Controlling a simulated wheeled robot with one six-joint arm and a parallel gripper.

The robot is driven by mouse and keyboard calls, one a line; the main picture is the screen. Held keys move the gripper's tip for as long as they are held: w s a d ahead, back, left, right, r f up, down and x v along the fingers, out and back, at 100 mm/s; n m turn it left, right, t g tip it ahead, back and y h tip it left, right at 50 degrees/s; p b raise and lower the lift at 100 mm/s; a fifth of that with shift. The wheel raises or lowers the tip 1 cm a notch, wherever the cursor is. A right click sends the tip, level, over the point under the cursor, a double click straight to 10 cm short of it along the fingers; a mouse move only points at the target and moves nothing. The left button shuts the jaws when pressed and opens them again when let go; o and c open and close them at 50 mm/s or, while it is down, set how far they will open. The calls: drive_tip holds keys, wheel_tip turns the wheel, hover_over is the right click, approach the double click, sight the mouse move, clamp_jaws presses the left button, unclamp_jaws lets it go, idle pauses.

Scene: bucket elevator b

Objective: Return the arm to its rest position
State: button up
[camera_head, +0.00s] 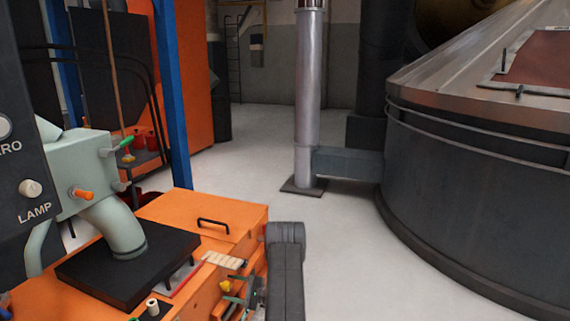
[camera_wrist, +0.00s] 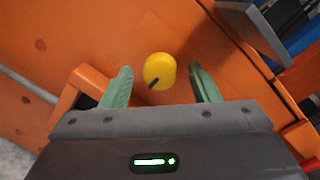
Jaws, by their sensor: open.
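My gripper (camera_wrist: 161,88) is open, with its two green fingers spread apart in the wrist view. A round yellow knob (camera_wrist: 160,71) with a dark mark shows between the fingertips, against an orange panel; I see no finger touching it. In the head view, my dark arm (camera_head: 287,265) reaches down at the bottom centre. My gripper is small and partly hidden there, low beside the right side of the orange cabinet (camera_head: 225,222).
A grey-green machine head (camera_head: 85,175) and black plate (camera_head: 130,262) stand at the left. A blue post (camera_head: 171,95) rises behind. A pale pipe (camera_head: 307,95) and large dark round tank (camera_head: 475,185) stand to the right. Pale floor (camera_head: 345,245) is clear between.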

drive_tip(key=shift+a+n, duration=0.25)
drive_tip(key=shift+n, duration=0.45)
drive_tip(key=n, duration=0.3)
drive_tip(key=n+h, duration=0.1)
drive_tip(key=n, duration=0.4)
drive_tip(key=shift+n, duration=0.4)
drive_tip(key=n+t+b, duration=0.1)
drive_tip(key=n, duration=0.8)
drive_tip(key=shift+s+n+h+b, duration=0.1)
drive_tip(key=shift+n+h+b, duration=0.2)
drive_tip(key=shift+r+t, duration=0.1)
drive_tip(key=shift+t, duration=0.3)
